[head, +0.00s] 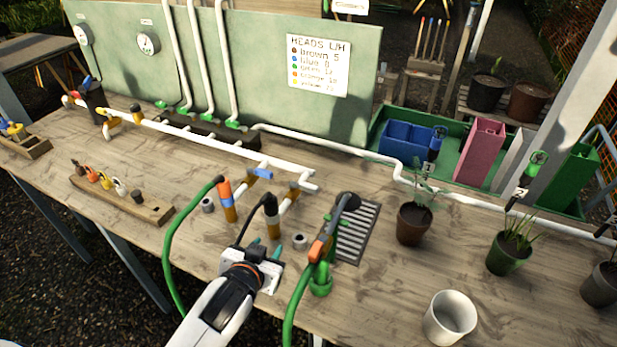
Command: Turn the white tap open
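My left gripper (257,254) is low over the front of the bench, below a black-capped hose fitting (270,205) on a brown stub. Teal shows at its fingertips, but the gap between them is largely hidden by its own body. I see nothing clearly held. The white pipe (205,142) runs along the bench to the upper left of the gripper. A white piece (308,182) sits at the pipe's right end. I cannot tell whether it is the white tap or its handle. A blue handle (260,173) sits on the pipe nearby. My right gripper is not in view.
Green hoses (190,237) rise from the front edge on both sides of the gripper. A black grate (356,235), plant pots (413,225) and a white cup (449,318) lie to the right. A wooden rack (122,196) of coloured pieces stands left. A green panel (255,50) stands behind.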

